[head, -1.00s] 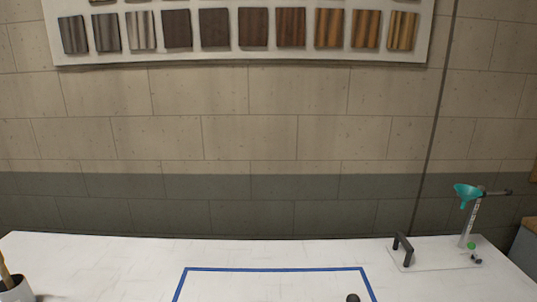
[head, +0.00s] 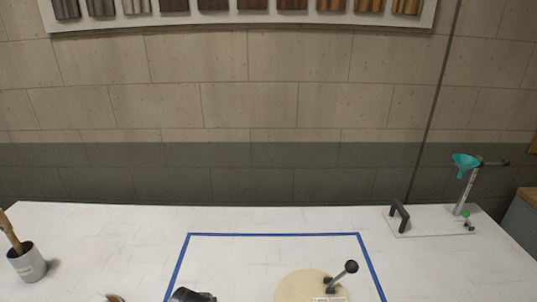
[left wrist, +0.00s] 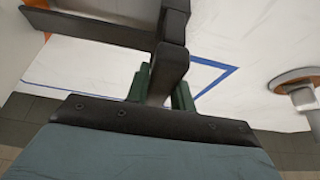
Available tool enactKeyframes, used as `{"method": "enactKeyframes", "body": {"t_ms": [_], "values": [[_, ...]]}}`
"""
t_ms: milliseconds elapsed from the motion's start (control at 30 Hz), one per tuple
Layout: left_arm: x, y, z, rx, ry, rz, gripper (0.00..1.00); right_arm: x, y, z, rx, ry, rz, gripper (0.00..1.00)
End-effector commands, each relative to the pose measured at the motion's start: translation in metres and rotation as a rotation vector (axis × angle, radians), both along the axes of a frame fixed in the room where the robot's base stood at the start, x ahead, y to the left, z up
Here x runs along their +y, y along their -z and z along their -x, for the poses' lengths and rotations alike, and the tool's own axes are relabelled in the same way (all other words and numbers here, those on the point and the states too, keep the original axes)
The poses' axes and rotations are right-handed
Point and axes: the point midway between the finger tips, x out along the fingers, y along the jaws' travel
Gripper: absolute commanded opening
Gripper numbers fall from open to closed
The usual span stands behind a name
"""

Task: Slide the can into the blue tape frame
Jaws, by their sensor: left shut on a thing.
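The blue tape frame (head: 275,235) lies on the white table in the head view; its near side is cut off. A blue tape corner (left wrist: 235,70) also shows in the left wrist view. My left gripper (left wrist: 163,88) is shut, its dark fingers over the table. Dark green parts (left wrist: 183,96) show beside its fingers; they may belong to the can, but most of the held thing is hidden. A dark shape (head: 190,296) at the bottom edge of the head view, by the frame's left side, is too cut off to name. My right gripper is not in view.
A cream disc (head: 297,284) with a black-knobbed lever (head: 350,267) is inside the frame, cut off below. A grey cup (head: 28,263) stands far left. A plate with a black handle (head: 398,216) and a teal funnel stand (head: 466,162) are at back right.

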Motion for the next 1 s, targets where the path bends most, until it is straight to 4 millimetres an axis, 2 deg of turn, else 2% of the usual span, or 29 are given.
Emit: {"method": "enactKeyframes", "body": {"t_ms": [1000], "values": [[0.001, 0.0, -0.057, -0.003, -0.003, 0.0, 0.0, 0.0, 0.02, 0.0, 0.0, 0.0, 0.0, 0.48]]}}
